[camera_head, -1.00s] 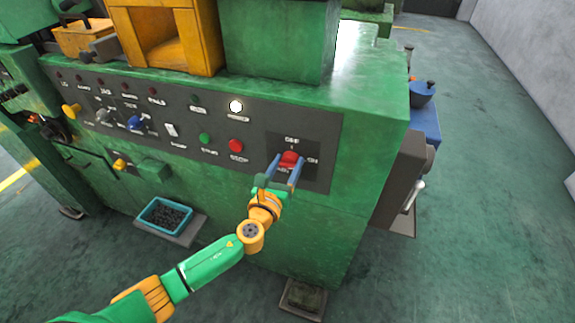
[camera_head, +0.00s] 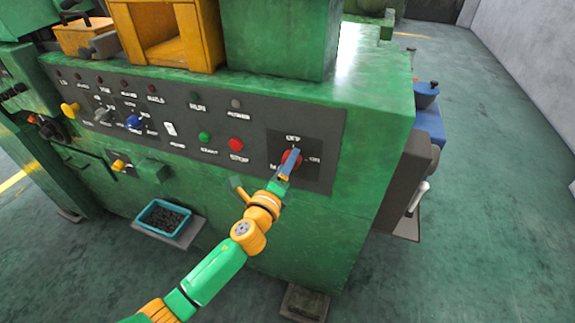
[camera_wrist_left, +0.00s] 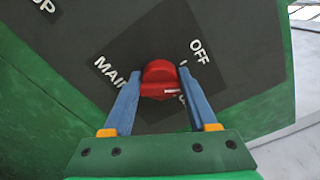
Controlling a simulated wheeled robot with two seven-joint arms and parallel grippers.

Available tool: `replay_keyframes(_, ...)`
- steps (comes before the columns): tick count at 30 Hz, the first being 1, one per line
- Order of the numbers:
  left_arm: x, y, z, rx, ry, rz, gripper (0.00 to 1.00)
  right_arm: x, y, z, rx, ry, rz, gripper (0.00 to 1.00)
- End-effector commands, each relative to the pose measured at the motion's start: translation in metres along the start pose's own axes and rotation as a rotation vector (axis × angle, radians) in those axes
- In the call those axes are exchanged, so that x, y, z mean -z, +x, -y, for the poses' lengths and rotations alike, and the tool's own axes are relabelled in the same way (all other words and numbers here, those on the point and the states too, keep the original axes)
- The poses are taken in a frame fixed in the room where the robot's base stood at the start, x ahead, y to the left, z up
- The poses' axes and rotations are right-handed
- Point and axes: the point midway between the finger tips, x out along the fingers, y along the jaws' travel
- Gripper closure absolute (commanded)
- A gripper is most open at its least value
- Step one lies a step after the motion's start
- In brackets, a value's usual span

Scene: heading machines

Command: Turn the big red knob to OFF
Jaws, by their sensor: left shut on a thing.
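The big red knob (camera_head: 291,155) sits on the dark panel at the right end of the green machine, with OFF above it and ON to its right. My left gripper (camera_head: 288,165) is shut on it, its blue fingers turned edge-on in the head view. In the left wrist view the red knob (camera_wrist_left: 160,75) lies between the two blue fingers, and a short white mark shows on it, running sideways. The OFF label (camera_wrist_left: 198,51) is up and right of it there; MAIN is at its left. The fingers partly hide the lettering. My right gripper is out of view.
Left of the knob, the panel carries a red stop button (camera_head: 236,144), a green start button (camera_head: 204,137) and an unlit power lamp (camera_head: 236,103). A teal tray of dark parts (camera_head: 146,222) stands low at the left.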

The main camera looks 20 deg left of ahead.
Motion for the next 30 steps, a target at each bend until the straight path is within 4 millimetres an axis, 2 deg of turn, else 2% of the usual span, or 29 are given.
replay_keyframes(15,0.0002,0.0001,-0.0016,0.001,-0.39,0.001,0.97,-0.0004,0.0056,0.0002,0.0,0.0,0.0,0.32)
replay_keyframes(30,0.0004,0.0001,-0.0017,0.002,-0.511,0.0,0.98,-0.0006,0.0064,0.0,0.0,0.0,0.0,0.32)
